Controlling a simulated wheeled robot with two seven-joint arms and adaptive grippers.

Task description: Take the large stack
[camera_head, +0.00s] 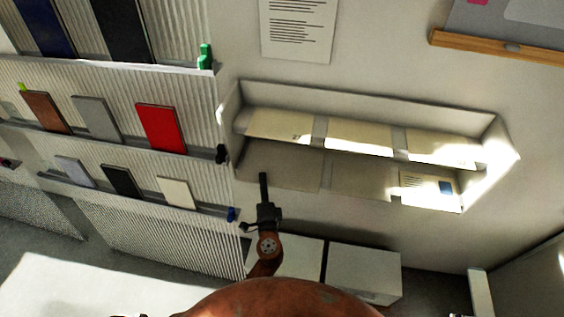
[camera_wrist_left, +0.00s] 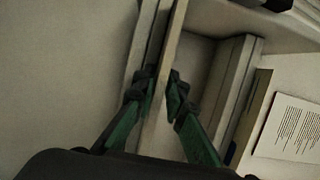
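My left gripper (camera_head: 263,180) points up at the lower left of a white wall shelf (camera_head: 365,100) in the head view. The shelf has two tiers of pale, flat paper-like items, such as the upper left one (camera_head: 280,125). In the left wrist view, my green and black fingers (camera_wrist_left: 162,88) lie on either side of a thin pale upright slab (camera_wrist_left: 163,60). I cannot tell whether they touch it or whether it is a stack. A printed sheet (camera_wrist_left: 290,130) stands farther right. I cannot tell which item is the large stack. My right gripper is not in view.
A ribbed rack at left holds several books, including a red one (camera_head: 161,127). White boxes (camera_head: 362,272) stand below the shelf. A printed notice (camera_head: 298,28) hangs above. In the left wrist view, more pale upright panels (camera_wrist_left: 238,75) stand close to the right of the fingers.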

